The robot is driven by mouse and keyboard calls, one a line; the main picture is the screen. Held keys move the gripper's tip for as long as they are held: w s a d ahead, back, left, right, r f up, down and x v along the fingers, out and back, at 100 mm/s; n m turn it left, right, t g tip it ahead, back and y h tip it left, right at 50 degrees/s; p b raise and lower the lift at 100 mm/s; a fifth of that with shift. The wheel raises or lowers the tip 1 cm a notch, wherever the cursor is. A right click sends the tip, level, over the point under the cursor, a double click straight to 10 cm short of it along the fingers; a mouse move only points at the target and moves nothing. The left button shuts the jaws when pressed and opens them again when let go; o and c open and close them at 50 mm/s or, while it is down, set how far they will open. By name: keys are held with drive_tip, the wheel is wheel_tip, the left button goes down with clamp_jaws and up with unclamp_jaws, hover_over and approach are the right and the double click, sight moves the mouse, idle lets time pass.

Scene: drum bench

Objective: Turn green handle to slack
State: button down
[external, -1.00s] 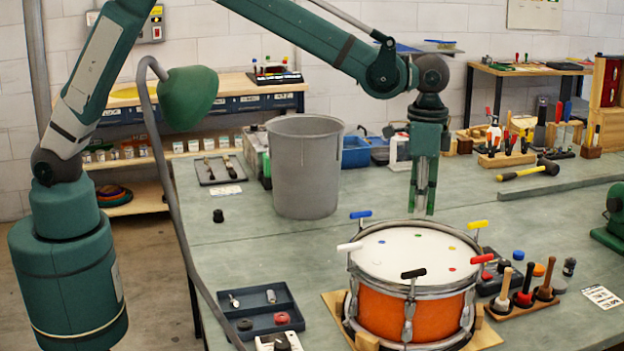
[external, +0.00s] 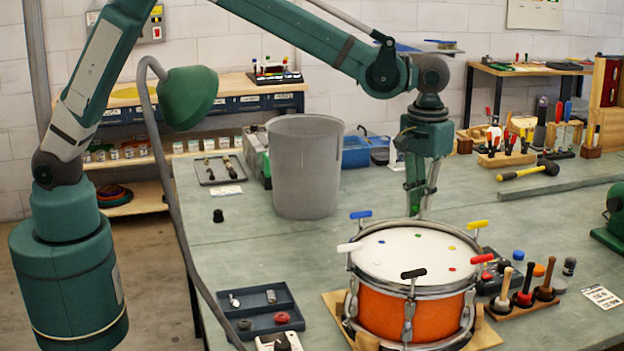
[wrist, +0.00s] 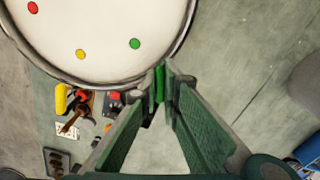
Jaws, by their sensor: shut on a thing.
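The orange drum (external: 385,308) stands on the bench with a white head and colored T-handles around its rim. In the wrist view, the green handle (wrist: 159,83) sits at the rim beside the green dot (wrist: 135,43), between my fingertips. My gripper (wrist: 163,90) is shut on it. The blue handle (external: 360,214), yellow handle (external: 478,224), white handle (external: 350,246), black handle (external: 413,273) and red handle (external: 481,258) are apart from my gripper.
A grey bin (external: 305,170) stands behind the drum to the left. A dark tray (external: 262,315) with small parts lies at front left. A wooden stand with mallets (external: 524,290) is to the right. A lamp (external: 188,97) hangs at left.

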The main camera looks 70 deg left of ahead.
drive_tip(key=n, duration=1.2)
drive_tip(key=shift+n, duration=0.3)
idle(0.3)
drive_tip(key=c, duration=2.6)
unclamp_jaws()
drive_tip(key=shift+o, duration=0.2)
wheel_tip(320, 180, up, 12)
